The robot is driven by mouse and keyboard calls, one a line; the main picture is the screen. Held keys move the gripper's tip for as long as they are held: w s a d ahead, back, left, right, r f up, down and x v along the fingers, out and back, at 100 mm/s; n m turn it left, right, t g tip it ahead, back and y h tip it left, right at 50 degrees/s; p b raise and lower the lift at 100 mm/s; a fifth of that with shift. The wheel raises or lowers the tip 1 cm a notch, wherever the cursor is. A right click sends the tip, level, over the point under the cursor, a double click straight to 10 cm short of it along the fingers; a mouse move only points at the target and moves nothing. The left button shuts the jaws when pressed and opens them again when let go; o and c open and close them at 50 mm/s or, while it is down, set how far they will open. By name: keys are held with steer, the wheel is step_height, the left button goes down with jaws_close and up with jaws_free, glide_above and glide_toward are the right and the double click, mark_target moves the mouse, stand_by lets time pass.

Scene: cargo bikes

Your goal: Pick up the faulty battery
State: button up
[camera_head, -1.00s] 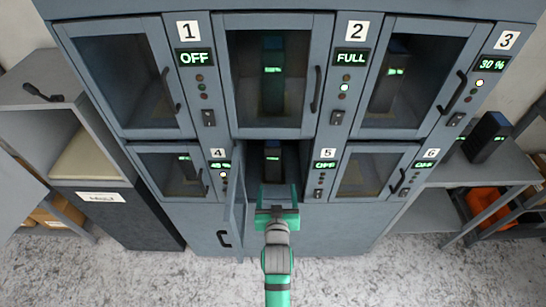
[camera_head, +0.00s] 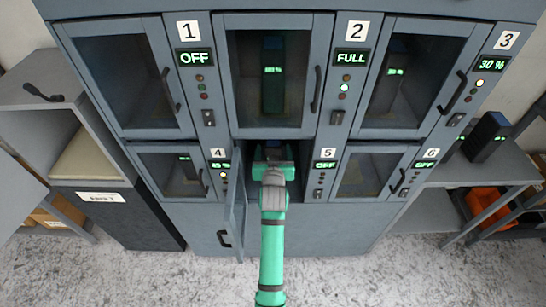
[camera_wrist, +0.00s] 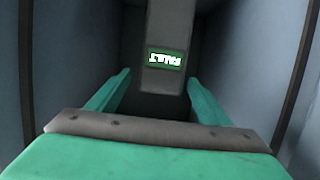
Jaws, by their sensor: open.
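The faulty battery (camera_wrist: 165,28) is a grey upright block with a small green-lit display that appears to read FAULT, upside down in the wrist view. It stands inside the open lower middle compartment marked 5. My gripper (camera_head: 272,158) reaches into that compartment and hides most of the battery in the head view. In the wrist view my gripper (camera_wrist: 160,90) is open, one green finger on each side of the battery's near end. I cannot tell whether the fingers touch it.
The compartment's door (camera_head: 236,208) hangs open just left of my arm. Other closed compartments hold batteries, such as one behind door 2 (camera_head: 273,85). A dark box with a white label (camera_head: 101,197) stands left. A shelf with another battery (camera_head: 487,137) is at right.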

mark_target(273, 142)
steer(key=shift+x, duration=2.45)
jaws_close()
steer(key=shift+r, duration=0.3)
